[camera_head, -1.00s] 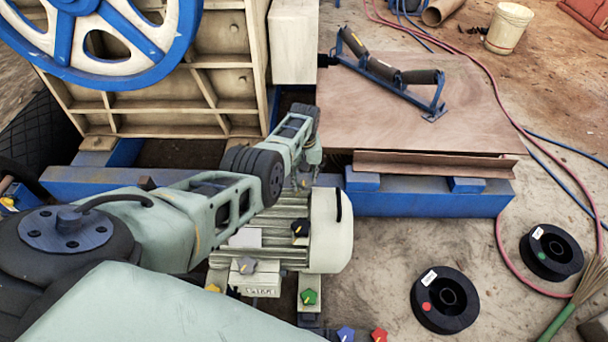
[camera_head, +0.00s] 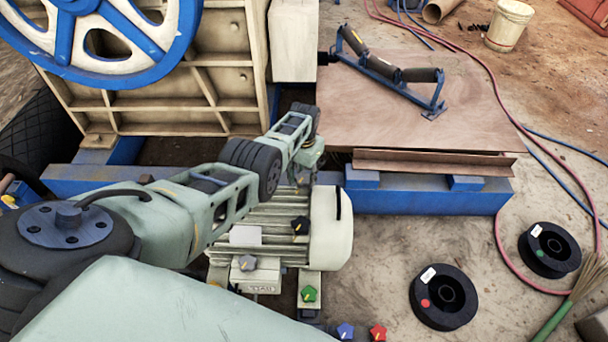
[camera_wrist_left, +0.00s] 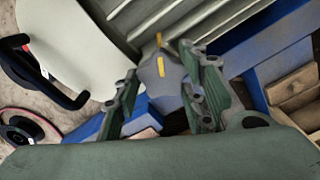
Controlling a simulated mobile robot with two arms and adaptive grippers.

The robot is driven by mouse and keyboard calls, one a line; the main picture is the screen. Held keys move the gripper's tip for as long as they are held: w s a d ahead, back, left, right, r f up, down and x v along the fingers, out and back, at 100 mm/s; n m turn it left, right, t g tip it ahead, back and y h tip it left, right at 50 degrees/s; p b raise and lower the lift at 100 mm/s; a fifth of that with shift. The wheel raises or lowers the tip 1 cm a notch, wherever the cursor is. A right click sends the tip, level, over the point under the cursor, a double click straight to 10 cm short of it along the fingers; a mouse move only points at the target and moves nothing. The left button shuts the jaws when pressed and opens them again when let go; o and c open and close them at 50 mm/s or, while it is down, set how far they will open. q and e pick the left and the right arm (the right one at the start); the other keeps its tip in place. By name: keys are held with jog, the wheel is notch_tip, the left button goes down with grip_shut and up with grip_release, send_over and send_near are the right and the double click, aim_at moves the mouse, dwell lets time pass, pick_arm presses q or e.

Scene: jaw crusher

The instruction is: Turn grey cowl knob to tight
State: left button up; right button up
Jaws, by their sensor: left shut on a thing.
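The grey cowl knob (camera_wrist_left: 163,76) has a yellow line on its face and sits beside the cream motor cowl (camera_wrist_left: 75,42) in the left wrist view. My left gripper (camera_wrist_left: 165,100) is shut on this knob, with one finger on either side. In the head view my left gripper (camera_head: 304,178) reaches down at the far end of the finned motor (camera_head: 265,222), close to the cream cowl (camera_head: 330,228). The held knob is hidden there behind my gripper. My right gripper is not in view.
Other star knobs stand nearer: black (camera_head: 300,225), grey (camera_head: 247,263), green (camera_head: 309,294), blue (camera_head: 346,331) and red (camera_head: 378,332). A blue beam (camera_head: 425,202) and brown plate (camera_head: 420,118) lie beyond the cowl. Black spools (camera_head: 443,298) lie on the ground to the right.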

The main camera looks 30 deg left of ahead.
aim_at(305, 178)
pick_arm(q)
jog(key=shift+w+d, duration=0.1)
jog(key=shift+d, duration=0.15)
jog(key=o, duration=1.1)
jog(key=shift+a, duration=0.1)
jog(key=shift+r, duration=1.25)
notch_tip(305, 178, up, 10)
jog(key=shift+f, duration=0.2)
